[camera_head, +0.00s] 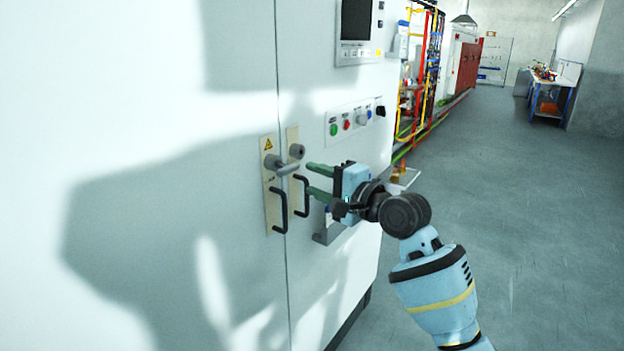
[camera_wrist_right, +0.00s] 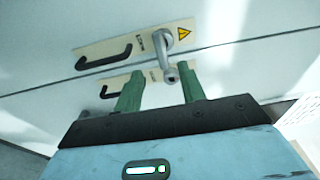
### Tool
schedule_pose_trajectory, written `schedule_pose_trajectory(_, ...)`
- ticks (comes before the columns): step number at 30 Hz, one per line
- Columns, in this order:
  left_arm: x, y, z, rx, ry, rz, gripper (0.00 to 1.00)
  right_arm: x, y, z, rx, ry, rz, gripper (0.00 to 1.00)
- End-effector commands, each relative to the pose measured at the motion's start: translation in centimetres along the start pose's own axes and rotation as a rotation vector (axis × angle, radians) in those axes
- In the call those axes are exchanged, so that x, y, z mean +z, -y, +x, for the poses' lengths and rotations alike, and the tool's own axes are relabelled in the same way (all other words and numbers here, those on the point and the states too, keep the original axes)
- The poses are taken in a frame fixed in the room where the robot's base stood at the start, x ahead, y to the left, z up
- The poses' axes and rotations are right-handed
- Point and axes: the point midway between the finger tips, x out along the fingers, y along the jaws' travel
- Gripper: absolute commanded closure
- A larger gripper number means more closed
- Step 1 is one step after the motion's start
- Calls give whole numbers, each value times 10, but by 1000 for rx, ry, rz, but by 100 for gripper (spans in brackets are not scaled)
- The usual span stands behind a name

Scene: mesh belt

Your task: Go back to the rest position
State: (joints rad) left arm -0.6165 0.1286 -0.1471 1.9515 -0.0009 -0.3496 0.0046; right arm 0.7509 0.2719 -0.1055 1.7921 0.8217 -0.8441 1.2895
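My right gripper (camera_head: 314,180) is in front of a white cabinet (camera_head: 330,270). Its two green fingers are spread apart with nothing between them, as the right wrist view (camera_wrist_right: 158,92) also shows. The fingertips point at the cabinet's handle plates, close to the grey lever handle (camera_head: 284,166); I cannot tell whether they touch it. The lever also shows in the right wrist view (camera_wrist_right: 167,54). Two black pull handles (camera_head: 281,212) sit below it on beige plates. My left gripper is not in view.
A control panel with buttons (camera_head: 354,119) and a screen (camera_head: 356,20) are on the cabinet above my right gripper. A small grey bracket (camera_head: 327,236) juts out below it. Open grey floor (camera_head: 530,220) lies to the right. A workbench (camera_head: 556,95) stands far back.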

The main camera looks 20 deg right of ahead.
Motion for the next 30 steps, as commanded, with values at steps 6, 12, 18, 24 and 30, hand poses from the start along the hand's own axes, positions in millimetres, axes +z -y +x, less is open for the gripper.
schedule_pose_trajectory(6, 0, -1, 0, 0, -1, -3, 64, 0, -8, 0, 9, -5, -9, 60)
schedule_pose_trajectory(12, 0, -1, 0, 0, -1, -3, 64, 4, -90, -11, 99, -52, -127, 60)
schedule_pose_trajectory(18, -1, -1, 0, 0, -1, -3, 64, 22, -210, -49, 254, -96, -361, 60)
schedule_pose_trajectory(24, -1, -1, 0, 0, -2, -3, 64, 54, -314, -108, 418, -83, -610, 60)
schedule_pose_trajectory(30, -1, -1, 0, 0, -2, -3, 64, 97, -398, -184, 576, -5, -869, 60)
